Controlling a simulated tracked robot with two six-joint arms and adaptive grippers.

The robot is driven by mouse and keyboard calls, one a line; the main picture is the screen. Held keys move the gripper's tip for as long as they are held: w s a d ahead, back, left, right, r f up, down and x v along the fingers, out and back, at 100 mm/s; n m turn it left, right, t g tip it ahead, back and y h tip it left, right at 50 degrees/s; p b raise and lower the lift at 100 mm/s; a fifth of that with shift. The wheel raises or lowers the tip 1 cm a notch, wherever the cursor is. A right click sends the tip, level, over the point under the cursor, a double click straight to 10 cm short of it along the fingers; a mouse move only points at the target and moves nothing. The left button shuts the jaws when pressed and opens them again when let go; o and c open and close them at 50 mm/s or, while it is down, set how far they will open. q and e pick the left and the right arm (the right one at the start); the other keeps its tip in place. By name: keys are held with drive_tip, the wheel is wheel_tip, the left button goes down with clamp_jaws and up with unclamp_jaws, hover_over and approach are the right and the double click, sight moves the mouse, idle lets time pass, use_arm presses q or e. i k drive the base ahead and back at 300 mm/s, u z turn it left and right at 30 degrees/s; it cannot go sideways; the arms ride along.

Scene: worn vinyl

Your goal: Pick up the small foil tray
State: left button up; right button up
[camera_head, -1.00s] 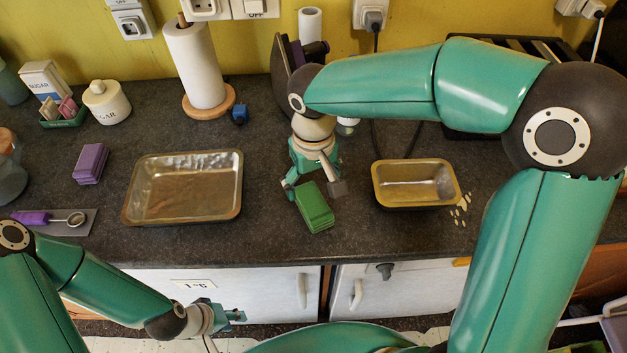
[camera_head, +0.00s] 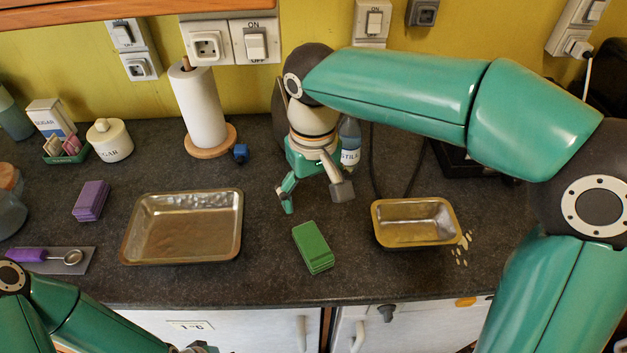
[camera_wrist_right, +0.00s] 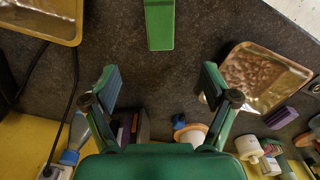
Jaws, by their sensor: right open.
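The small foil tray (camera_head: 415,238), gold-rimmed with a silvery inside, sits upright on the dark counter, right of centre in the head view. Its corner also shows at the top left of the right wrist view (camera_wrist_right: 45,18). I see nothing inside it. My right gripper (camera_head: 315,192) is open and empty, left of the small tray and behind a green block. Its spread fingers show in the wrist view (camera_wrist_right: 160,84), apart from the tray. My left gripper (camera_head: 196,348) barely shows at the bottom edge; its fingers are cut off.
The green block (camera_head: 313,247) lies between the small tray and a large foil tray (camera_head: 128,247). A bottle (camera_head: 350,150) and cables stand behind my right gripper. Pale flakes (camera_head: 462,248) lie right of the small tray. Bare counter lies around the green block.

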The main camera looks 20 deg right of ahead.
sight(409, 225)
drive_tip(key=k, duration=1)
